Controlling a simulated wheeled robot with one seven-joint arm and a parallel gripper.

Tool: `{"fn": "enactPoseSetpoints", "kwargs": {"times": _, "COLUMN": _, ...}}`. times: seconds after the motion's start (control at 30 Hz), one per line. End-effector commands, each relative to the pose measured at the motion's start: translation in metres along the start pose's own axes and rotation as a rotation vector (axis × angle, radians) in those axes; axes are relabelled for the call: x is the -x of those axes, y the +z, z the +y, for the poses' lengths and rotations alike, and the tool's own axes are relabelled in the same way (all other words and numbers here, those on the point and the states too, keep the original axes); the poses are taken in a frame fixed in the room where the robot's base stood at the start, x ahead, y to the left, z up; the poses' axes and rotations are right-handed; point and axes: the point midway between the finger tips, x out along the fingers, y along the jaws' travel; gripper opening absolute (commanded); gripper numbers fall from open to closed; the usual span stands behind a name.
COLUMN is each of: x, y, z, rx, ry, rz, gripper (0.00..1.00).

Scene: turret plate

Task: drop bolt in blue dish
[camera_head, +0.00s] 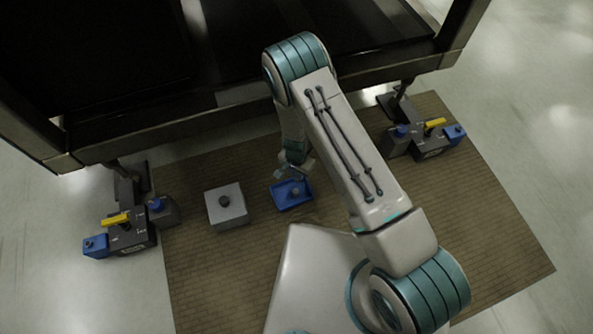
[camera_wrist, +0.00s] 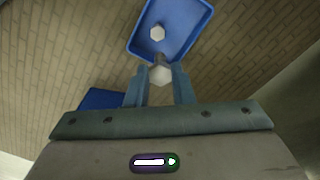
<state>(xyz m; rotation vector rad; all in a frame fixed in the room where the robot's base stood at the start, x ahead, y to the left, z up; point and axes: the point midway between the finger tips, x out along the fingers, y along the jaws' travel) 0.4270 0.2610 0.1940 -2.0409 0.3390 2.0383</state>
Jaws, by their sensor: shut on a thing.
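The blue dish (camera_wrist: 187,28) lies below my gripper in the wrist view, and one pale hex-headed bolt (camera_wrist: 158,33) is inside it. The held bolt appears near the dish's near edge in the wrist view. Its height above the dish is hard to tell.
A grey block (camera_head: 228,214) with a dark knob-like piece on top stands left of the dish. Dark jacks with blue and yellow parts stand at left (camera_head: 130,237) and right (camera_head: 431,145). A large dark frame (camera_head: 200,127) spans the back. The brown mat (camera_head: 205,285) has free room in front.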

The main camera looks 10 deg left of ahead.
Motion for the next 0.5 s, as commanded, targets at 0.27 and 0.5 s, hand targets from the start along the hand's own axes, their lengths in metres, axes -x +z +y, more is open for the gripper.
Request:
{"fn": "enactPoseSetpoints", "kwargs": {"times": 0.27, "x": -0.024, "y": 0.000, "z": 0.000, "rx": -0.001, "ry": -0.001, "rz": 0.000, "gripper": 0.01}}
{"fn": "enactPoseSetpoints", "kwargs": {"times": 0.5, "x": -0.052, "y": 0.000, "z": 0.000, "rx": -0.001, "ry": -0.001, "rz": 0.000, "gripper": 0.01}}
